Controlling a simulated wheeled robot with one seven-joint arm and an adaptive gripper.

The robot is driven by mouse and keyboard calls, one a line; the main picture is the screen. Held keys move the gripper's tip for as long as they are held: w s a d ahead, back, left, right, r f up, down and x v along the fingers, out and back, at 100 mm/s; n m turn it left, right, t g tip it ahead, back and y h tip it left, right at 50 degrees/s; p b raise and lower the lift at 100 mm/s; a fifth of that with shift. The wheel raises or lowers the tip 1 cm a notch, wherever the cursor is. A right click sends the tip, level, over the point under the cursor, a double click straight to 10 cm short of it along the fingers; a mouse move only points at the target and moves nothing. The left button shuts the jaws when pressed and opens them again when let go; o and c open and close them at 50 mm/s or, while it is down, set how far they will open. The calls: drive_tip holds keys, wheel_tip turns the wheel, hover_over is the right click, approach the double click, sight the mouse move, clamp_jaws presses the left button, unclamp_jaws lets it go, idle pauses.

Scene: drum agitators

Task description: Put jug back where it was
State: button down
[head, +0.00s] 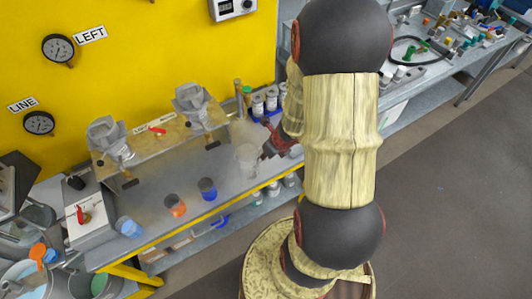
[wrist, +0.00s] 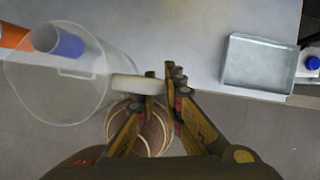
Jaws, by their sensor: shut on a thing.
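The jug (wrist: 52,95) is clear and translucent and fills the left of the wrist view. Its pale handle (wrist: 135,84) reaches right to between my fingers. My gripper (wrist: 163,80) is shut on this handle. In the head view the jug (head: 247,160) is a whitish clear shape near the front edge of the grey bench (head: 225,172), with my gripper (head: 270,148) at its right. It overhangs the bench edge in the wrist view. I cannot tell how high its base is above the bench. My arm hides part of the bench to the right.
Blue (head: 207,188), orange (head: 175,205) and light blue (head: 130,228) cups stand left of the jug. A stand with two agitators (head: 192,105) is behind. Several lidded jars (head: 264,102) sit at the back. A metal tray (wrist: 258,65) lies right in the wrist view.

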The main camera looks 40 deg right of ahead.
drive_tip(key=w+d+f, duration=0.1)
drive_tip(key=d+f, duration=0.2)
drive_tip(key=d, duration=0.1)
drive_tip(key=w+d+f+b, duration=0.1)
drive_tip(key=d+f, duration=0.2)
drive_tip(key=d, duration=0.1)
drive_tip(key=w+d+f, duration=0.1)
drive_tip(key=d+f, duration=0.2)
drive_tip(key=d, duration=0.1)
drive_tip(key=shift+w+d+f, duration=0.35)
drive_tip(key=shift+f, duration=0.05)
drive_tip(key=shift+f+b, duration=0.85)
drive_tip(key=shift+f, duration=0.55)
drive_tip(key=shift+f, duration=0.15)
drive_tip(key=c, duration=2.2)
unclamp_jaws()
